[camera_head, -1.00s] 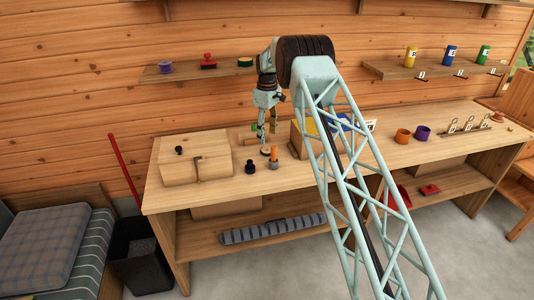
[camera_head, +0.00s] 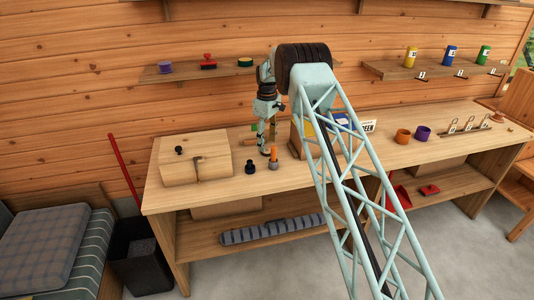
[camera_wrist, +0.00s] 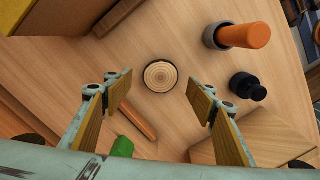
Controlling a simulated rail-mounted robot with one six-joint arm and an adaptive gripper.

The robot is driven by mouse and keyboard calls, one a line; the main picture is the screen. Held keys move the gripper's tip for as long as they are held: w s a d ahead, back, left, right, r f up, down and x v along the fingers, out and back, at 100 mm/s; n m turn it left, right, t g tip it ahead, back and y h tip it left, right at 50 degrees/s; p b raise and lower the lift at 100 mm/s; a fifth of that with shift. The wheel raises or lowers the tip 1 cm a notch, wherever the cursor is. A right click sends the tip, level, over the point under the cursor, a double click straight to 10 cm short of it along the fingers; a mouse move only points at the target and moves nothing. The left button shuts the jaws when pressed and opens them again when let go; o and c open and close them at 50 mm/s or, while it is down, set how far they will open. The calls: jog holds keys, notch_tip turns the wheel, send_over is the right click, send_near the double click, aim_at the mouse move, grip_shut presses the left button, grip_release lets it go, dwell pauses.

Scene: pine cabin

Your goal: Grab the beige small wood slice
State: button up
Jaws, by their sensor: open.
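The beige small wood slice (camera_wrist: 160,76) is a round disc with pale rings and a dark rim, lying flat on the wooden bench. In the wrist view it is just beyond my gripper's fingertips (camera_wrist: 159,96), near the middle of the gap between them. My gripper is open, with nothing between its fingers. In the head view my gripper (camera_head: 265,148) is low over the bench, and the slice is hidden or too small to make out there.
An orange-handled thing in a grey holder (camera_wrist: 240,36) and a black knob-like piece (camera_wrist: 247,87) stand right of the slice. A wooden rod (camera_wrist: 137,123) and a green object (camera_wrist: 122,147) lie left. Wooden boxes stand both sides: one (camera_head: 185,170), another (camera_head: 299,145).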

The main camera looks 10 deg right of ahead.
aim_at(267, 150)
jog(key=shift+f, duration=1.75)
jog(key=shift+c, duration=0.8)
jog(key=c, duration=0.7)
